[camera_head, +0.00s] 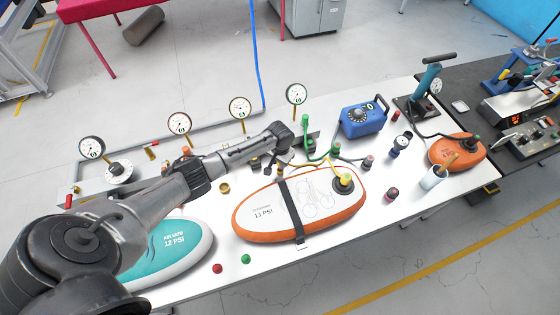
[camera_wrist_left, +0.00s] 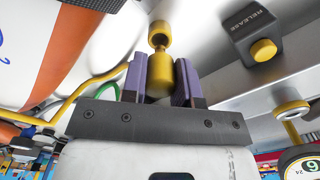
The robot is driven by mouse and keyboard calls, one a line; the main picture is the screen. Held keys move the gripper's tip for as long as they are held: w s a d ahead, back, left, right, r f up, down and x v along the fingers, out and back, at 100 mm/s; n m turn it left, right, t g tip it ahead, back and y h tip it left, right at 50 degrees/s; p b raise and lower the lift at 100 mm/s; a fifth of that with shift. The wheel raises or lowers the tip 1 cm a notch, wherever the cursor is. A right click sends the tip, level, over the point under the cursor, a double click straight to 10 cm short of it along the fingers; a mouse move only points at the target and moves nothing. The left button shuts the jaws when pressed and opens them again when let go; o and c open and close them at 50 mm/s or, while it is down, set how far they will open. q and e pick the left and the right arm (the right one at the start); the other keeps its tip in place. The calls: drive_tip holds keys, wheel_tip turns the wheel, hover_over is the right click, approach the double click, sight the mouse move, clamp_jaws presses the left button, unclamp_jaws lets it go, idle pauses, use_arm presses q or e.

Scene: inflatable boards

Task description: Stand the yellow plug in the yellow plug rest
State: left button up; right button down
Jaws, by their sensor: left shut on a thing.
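My left gripper (camera_wrist_left: 160,82) has its purple pads shut on the yellow plug (camera_wrist_left: 160,74), a gold-yellow piece standing between the fingers in the left wrist view. A narrower neck and a yellow cup-like end (camera_wrist_left: 158,35) show just beyond the pads; I cannot tell whether that end belongs to the plug or is a separate piece. In the head view my left arm reaches over the white table, and its hand hides much of what lies under it. A small gold cup (camera_head: 224,188) stands on the table left of the hand; I cannot tell whether it is the yellow plug rest.
An orange board (camera_head: 245,217) under a black strap lies in front of the hand, and a teal board (camera_head: 188,243) lies to its left. Gauges (camera_head: 240,107) line the back. Green and yellow hoses, a blue pump box (camera_head: 362,121) and a white cup (camera_head: 433,178) are to the right.

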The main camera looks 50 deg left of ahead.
use_arm(q)
drive_tip(key=shift+f, duration=0.55)
idle(0.5)
drive_tip(key=shift+f+b, duration=0.8)
drive_tip(key=shift+f, duration=0.2)
drive_tip(key=o, duration=1)
drive_tip(key=shift+o, duration=0.2)
drive_tip(key=shift+r, duration=0.55)
wheel_tip(320, 180, up, 13)
drive_tip(key=shift+f+p, duration=0.1)
drive_tip(key=shift+p, duration=0.85)
